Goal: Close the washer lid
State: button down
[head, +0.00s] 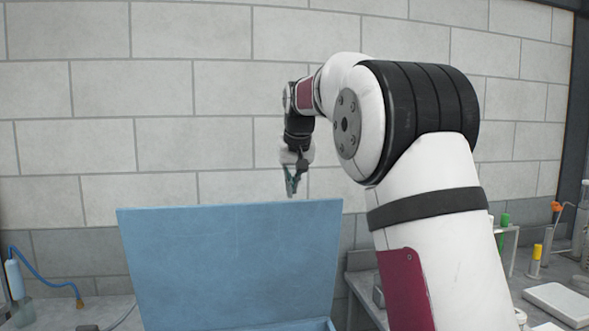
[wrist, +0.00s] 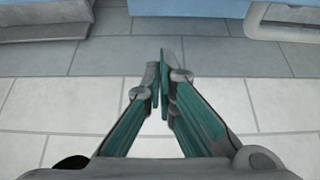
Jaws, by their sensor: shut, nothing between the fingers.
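The blue washer lid (head: 230,262) stands open and nearly upright in the head view, its broad flat face toward the camera. A small strip of the blue washer body (head: 318,326) shows at the bottom edge; the rest is out of frame. My gripper (head: 291,191) is shut and empty, pointing down just above the lid's top edge, right of its middle. I cannot tell its exact distance behind or over the lid, and no contact is visible. In the wrist view, the green fingers of my gripper (wrist: 159,64) meet at the tips with nothing held.
A pale block wall (head: 160,90) stands behind the lid. A blue hose (head: 50,270) and bottle are at left. At right, a bench holds a white tray (head: 557,303) and a yellow-capped bottle (head: 536,259). Blue surfaces (wrist: 180,7) edge the top of the wrist view.

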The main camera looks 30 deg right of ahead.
jog(key=s, duration=0.1)
jog(key=s+a, duration=0.1)
jog(key=s, duration=0.2)
jog(key=shift+a+f+p, duration=0.15)
jog(key=shift+f+p, duration=0.1)
jog(key=shift+p, duration=0.05)
